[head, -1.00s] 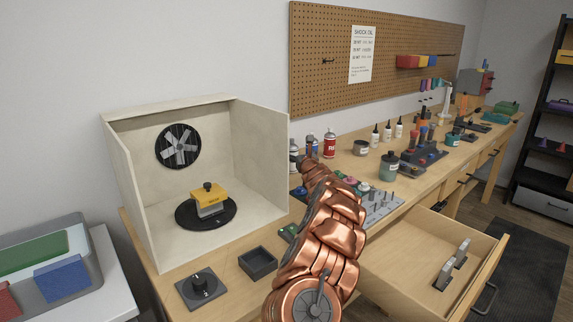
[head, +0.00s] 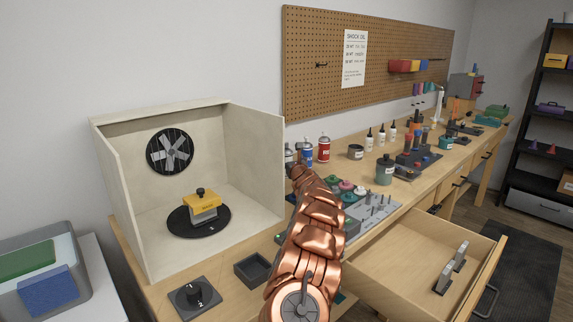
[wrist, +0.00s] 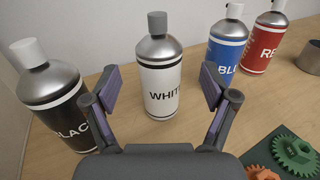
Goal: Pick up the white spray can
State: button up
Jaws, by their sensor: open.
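The white spray can (wrist: 161,76) stands upright on the wooden bench in the wrist view. It has a silver shoulder, a grey cap and a white label with dark bands. My gripper (wrist: 161,90) is open, with one finger on each side of the can's image. The can appears beyond the fingertips, and I see no contact. In the head view my copper-coloured arm reaches toward the row of cans and hides the gripper. I cannot clearly pick out the white can there.
A black can (wrist: 55,98) stands left of it; a blue can (wrist: 228,48) and red can (wrist: 264,40) stand right. Gears (wrist: 290,152) lie at lower right. A booth (head: 262,168) stands left of my arm, and an open drawer (head: 400,262) juts out right.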

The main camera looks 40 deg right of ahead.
aim_at(289, 157)
jog(key=shift+w+d+r, duration=0.1)
jog(key=shift+w+d, duration=0.25)
jog(key=shift+w, duration=0.05)
jog(key=shift+w+d+p, duration=0.2)
jog(key=shift+w+p, duration=0.25)
jog(key=shift+w, duration=0.15)
jog(key=shift+w+d+p, duration=0.35)
jog(key=shift+w+d, duration=0.05)
jog(key=shift+p+x, duration=0.3)
jog(key=shift+x, duration=0.45)
jog(key=shift+w+a, duration=0.1)
jog(key=shift+a, duration=0.05)
jog(key=shift+c, duration=0.4)
jog(key=c, duration=1.3)
